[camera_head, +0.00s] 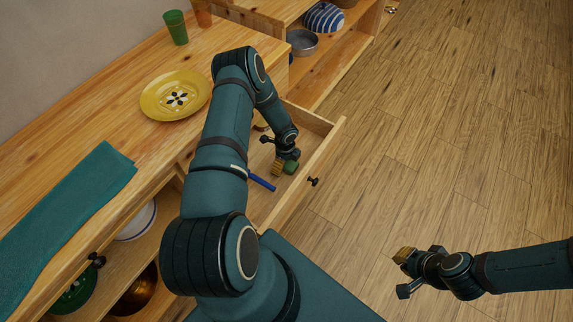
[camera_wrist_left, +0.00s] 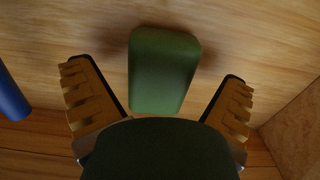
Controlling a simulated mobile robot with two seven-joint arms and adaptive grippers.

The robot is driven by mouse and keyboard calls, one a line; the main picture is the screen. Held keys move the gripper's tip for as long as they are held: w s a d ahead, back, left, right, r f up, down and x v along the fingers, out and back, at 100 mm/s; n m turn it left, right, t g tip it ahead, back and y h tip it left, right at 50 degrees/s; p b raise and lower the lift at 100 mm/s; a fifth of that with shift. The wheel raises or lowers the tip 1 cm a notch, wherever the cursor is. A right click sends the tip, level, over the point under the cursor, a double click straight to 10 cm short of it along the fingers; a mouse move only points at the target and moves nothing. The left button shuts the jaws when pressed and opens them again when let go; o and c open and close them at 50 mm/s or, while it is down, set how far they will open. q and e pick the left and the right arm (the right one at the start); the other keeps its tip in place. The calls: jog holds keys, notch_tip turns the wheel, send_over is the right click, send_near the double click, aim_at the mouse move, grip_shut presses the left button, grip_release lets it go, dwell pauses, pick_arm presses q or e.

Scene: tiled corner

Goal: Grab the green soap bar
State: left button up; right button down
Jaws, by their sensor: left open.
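The green soap bar (camera_head: 291,167) lies in the open drawer (camera_head: 318,163), partly hidden by my left gripper (camera_head: 279,164). In the left wrist view the soap bar (camera_wrist_left: 163,70) stands out just beyond and between the two spread fingers. My left gripper is open, with a clear gap on each side of the bar and no visible contact. My right gripper (camera_head: 403,272) is open and empty over the wood floor at the lower right.
A blue stick-like item (camera_head: 262,182) lies in the drawer beside the soap; its blue end (camera_wrist_left: 12,98) shows at the left in the wrist view. The drawer walls stand close by. A yellow plate (camera_head: 160,100) and green cup (camera_head: 176,28) stand on the counter.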

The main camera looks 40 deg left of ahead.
pick_arm(q)
jog(key=c, duration=1.4)
notch_tip(320, 180, up, 18)
jog(key=p, duration=0.4)
